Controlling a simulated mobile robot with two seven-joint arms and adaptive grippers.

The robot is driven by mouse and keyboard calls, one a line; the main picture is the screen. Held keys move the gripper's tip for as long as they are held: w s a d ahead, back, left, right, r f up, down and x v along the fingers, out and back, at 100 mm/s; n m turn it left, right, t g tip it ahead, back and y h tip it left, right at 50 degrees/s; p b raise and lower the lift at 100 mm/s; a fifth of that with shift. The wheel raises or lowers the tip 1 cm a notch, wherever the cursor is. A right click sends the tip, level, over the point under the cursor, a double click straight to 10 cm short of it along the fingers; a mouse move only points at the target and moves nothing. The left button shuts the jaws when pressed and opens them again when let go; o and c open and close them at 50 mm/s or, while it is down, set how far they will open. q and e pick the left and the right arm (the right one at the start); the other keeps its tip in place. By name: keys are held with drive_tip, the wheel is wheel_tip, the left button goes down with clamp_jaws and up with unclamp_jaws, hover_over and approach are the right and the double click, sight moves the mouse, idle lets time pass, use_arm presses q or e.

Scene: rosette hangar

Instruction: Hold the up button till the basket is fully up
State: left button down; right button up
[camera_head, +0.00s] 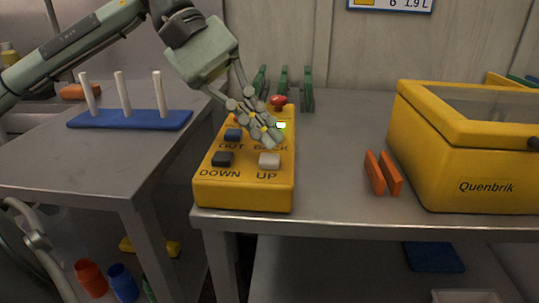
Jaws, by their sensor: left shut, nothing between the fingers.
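A yellow control box (246,190) lies on the grey bench near its front left corner. Its white button (269,160) sits above the label UP, and a black button (223,159) sits above DOWN. My right gripper and the basket are not seen.
A yellow Quenbrik case (470,185) stands at the right, with orange blocks (383,173) beside it. A green rack (306,90) stands behind the control box. A blue base with white pegs (130,119) is on the left table. Bench space between box and blocks is clear.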

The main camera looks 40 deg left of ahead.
use_arm(q)
drive_tip(key=shift+f, duration=0.1)
idle(0.3)
drive_tip(key=shift+f+b, duration=0.3)
